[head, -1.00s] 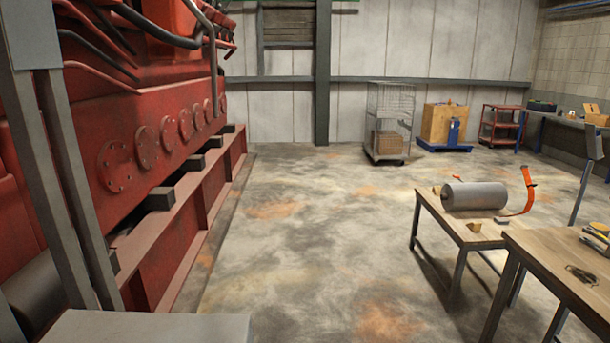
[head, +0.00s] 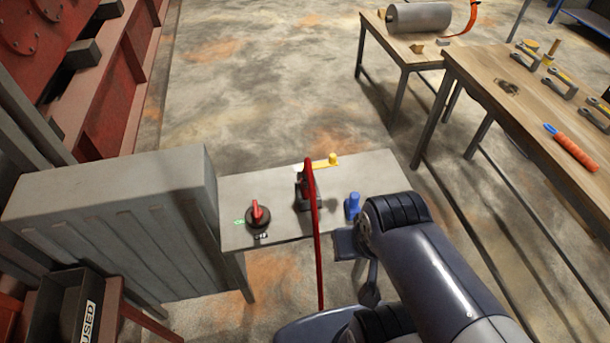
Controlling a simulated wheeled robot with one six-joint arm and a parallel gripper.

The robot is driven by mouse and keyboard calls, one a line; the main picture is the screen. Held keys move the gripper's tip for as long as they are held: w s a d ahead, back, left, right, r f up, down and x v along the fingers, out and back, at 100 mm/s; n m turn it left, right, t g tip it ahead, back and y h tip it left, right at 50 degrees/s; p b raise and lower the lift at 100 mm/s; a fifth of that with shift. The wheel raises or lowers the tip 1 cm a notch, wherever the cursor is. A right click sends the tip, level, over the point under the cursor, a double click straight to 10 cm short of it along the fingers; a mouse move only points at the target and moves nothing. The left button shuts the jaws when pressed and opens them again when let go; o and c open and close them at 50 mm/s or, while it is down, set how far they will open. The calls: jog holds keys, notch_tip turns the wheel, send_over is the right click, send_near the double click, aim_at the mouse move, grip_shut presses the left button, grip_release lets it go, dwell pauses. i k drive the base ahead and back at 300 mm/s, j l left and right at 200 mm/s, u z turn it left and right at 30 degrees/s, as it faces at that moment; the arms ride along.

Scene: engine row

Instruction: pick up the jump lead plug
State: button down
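A small grey table (head: 370,172) stands in front of me in the head view. On it, a dark holder with a red top (head: 304,190) has a red lead (head: 316,245) running down towards the bottom of the picture; this looks like the jump lead plug, but its shape is partly hidden by the lead. A yellow piece (head: 332,160) and a blue piece (head: 352,205) are beside it. My dark arm comes in from the lower right, with its end (head: 350,243) near the table's front right edge. I cannot make out its fingers.
A red rotary switch (head: 259,214) sits at the table's left. A grey cabinet (head: 120,220) stands left of the table. A wooden bench (head: 540,110) with tools is at the right; a grey cylinder (head: 418,17) lies on another behind. Floor beyond the table is clear.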

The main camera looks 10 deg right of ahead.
aim_at(304, 192)
jog(key=j+z, duration=0.35)
jog(key=k+j+z, duration=0.15)
jog(key=z, duration=0.25)
jog(key=k+j+z, duration=0.15)
jog(key=j+z, duration=0.2)
